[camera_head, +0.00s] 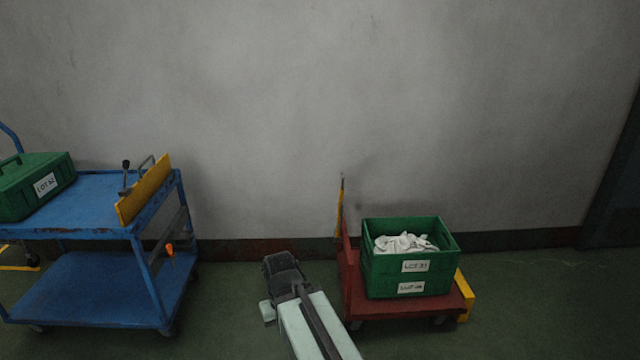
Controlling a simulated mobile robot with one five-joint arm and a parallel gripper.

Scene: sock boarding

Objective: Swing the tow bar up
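No part is clearly identifiable as the tow bar. A thin yellow upright piece (340,208) stands at the left end of a low red trolley (402,308). A yellow plate (465,294) is at that trolley's right end. The blue cart (90,266) has a tilted yellow panel (144,190) at its right end, with a dark lever (125,177) beside it and an orange piece (169,249) below. My gripper (280,264) is at bottom centre, between cart and trolley, apart from both in the picture. Its fingers are too dark to tell open from shut.
A green crate (386,272) with white socks (404,242) sits on the red trolley. A closed green box (18,200) stands on the blue cart's top. The grey wall (300,110) is behind. Green floor (540,305) is clear at right. Yellow parts show at the far left edge.

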